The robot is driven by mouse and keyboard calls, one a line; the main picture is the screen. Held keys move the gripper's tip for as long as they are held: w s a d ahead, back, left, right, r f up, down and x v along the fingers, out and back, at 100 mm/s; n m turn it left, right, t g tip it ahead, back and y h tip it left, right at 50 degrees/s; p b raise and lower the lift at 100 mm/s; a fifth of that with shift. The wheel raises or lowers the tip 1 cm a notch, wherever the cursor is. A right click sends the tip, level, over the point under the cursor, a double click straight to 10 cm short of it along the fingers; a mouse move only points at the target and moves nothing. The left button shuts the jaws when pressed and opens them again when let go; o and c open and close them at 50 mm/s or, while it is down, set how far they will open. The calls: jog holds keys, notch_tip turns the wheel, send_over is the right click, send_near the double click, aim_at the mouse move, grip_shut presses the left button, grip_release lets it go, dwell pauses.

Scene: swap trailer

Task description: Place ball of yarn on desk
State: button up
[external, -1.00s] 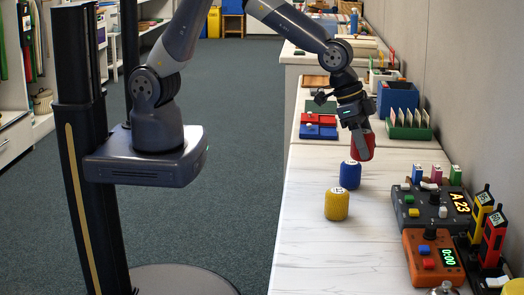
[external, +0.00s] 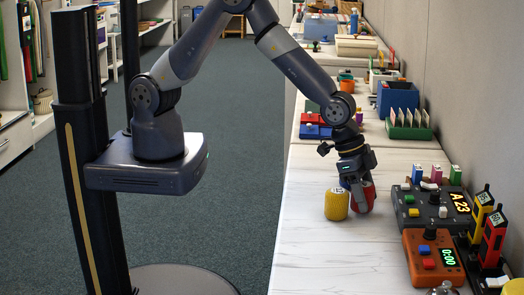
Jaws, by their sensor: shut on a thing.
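My gripper (external: 359,203) points down over the white desk (external: 318,255), shut on a red rounded thing, probably the ball of yarn (external: 369,197). The gripper's fingers cover part of it. It is low, at about desk level; I cannot tell whether it touches the top. A blue cylinder (external: 345,183) is mostly hidden behind the gripper and the yellow cylinder.
At the right stand a dark grey console (external: 425,212), an orange timer box (external: 430,262) and yellow and red handheld devices (external: 492,238). A green card holder (external: 408,130) and a blue bin (external: 397,100) are farther back. The front desk area is clear.

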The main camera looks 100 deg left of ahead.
jog(key=shift+f, duration=0.3)
jog(key=shift+f, duration=0.1)
jog(key=shift+f+b, duration=0.15)
jog(key=shift+b, duration=0.15)
jog(key=o, duration=1.1)
jog(key=shift+c, duration=0.2)
jog(key=shift+r, duration=0.5)
jog(key=v, duration=1)
jog(key=shift+s+r, duration=0.3)
jog(key=shift+o, duration=0.5)
jog(key=shift+s+a+r, duration=0.15)
jog(key=shift+a+r, duration=0.05)
jog(key=shift+r, duration=0.15)
